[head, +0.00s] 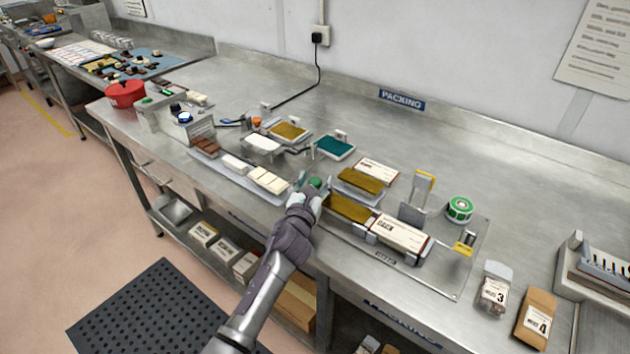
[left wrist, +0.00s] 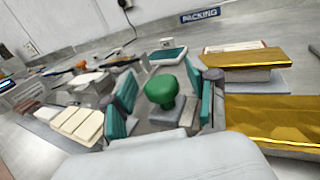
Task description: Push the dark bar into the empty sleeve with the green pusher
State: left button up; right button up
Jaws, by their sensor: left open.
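The green pusher (head: 316,183) has a round knob on a grey block. It stands at the left end of the packing fixture. My left gripper (head: 312,189) is open around it; in the left wrist view the knob (left wrist: 160,89) sits between the two teal finger pads, with a visible gap on each side. A gold-wrapped bar (head: 349,208) lies just right of the pusher, in line with a white sleeve (head: 400,233) with dark lettering, held in the fixture; it seems to be the dark bar. Whether the sleeve is empty inside is hidden. My right gripper is not in view.
Another gold-wrapped bar (head: 360,180) lies on a stand behind, near a second white sleeve (head: 376,168). A green tape roll (head: 459,209) and a grey upright (head: 414,205) stand to the right. A tray of pale bars (head: 268,180) lies just left of my gripper.

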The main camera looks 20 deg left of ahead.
aim_at(367, 218)
pick_arm(q)
grip_shut()
dwell(0.4)
jog(key=shift+d, duration=0.1)
jog(key=shift+d, duration=0.2)
jog(key=s+d, duration=0.1)
jog(key=d, duration=0.3)
jog(key=s+d+b, duration=0.1)
jog(key=s+d, duration=0.1)
jog(key=d, duration=0.3)
jog(key=s+d, duration=0.2)
jog(key=d, duration=0.2)
jog(key=shift+d, duration=0.3)
grip_release()
jog(key=shift+d, duration=0.1)
